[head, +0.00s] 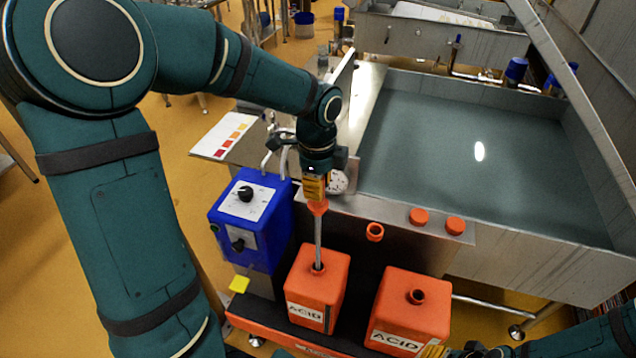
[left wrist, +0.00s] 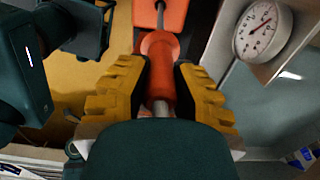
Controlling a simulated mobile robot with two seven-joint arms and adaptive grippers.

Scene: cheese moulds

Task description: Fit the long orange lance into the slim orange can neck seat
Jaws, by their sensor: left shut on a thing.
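The long lance (head: 318,238) has a thin grey rod and an orange collar at its upper end. My left gripper (head: 315,190) is shut on it; in the left wrist view the yellow fingers (left wrist: 160,95) flank the orange collar (left wrist: 160,70). The rod points down, nearly upright, and its lower end meets the neck (head: 318,268) of the left orange ACID can (head: 316,290). The tip is hidden, seemingly inside the neck. The collar stands well above the neck. My right gripper (head: 462,351) is partly cut off at the bottom edge, and its opening is unclear.
A second orange ACID can (head: 412,312) with a raised neck stands to the right. A blue box with knobs (head: 250,222) is close on the left. An orange ring (head: 375,232) and two orange caps (head: 418,216) (head: 455,225) are at the steel vat's (head: 610,262) edge.

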